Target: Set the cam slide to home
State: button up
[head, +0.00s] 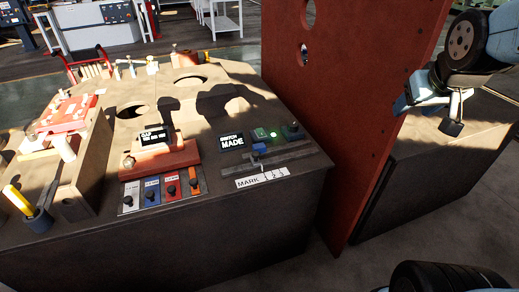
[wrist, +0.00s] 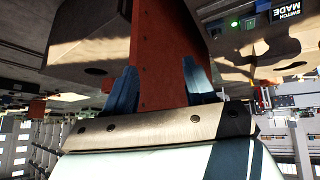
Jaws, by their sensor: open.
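The slide track (head: 284,153) lies on the bench top near its front right corner, behind a white label reading MARK with 1, 2, 3 (head: 263,178). A small dark slide piece (head: 256,161) sits near the left end of the track, above the label. Its exact mark is too small to read. A display (head: 231,142) reads SWITCH MADE; it also shows upside down in the wrist view (wrist: 287,12). My gripper (head: 428,112) is open and empty, right of the red upright panel and apart from the slide. Its blue fingers (wrist: 160,88) are spread in the wrist view.
The tall red panel (head: 372,100) stands between my gripper and the slide; it shows behind my fingers in the wrist view (wrist: 160,50). A lit green button (head: 273,134) is near the display. A GAP display (head: 154,136) and several colored knob plates (head: 152,190) lie left.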

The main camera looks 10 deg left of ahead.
jog(key=w+a+f+n+t+y, duration=0.3)
jog(key=w+a+f+n+y, duration=0.25)
jog(key=w+a+f, duration=1.15)
jog(key=n+t+y, duration=0.2)
jog(key=t+y, duration=0.1)
jog(key=y, duration=0.4)
send_near(257, 157)
jog(key=shift+m, duration=0.25)
jog(key=x, duration=1.1)
jog(key=shift+w+a+f, duration=0.1)
jog(key=shift+w+f, duration=0.25)
jog(key=shift+f, duration=0.05)
jog(key=shift+c, duration=0.2)
grip_shut()
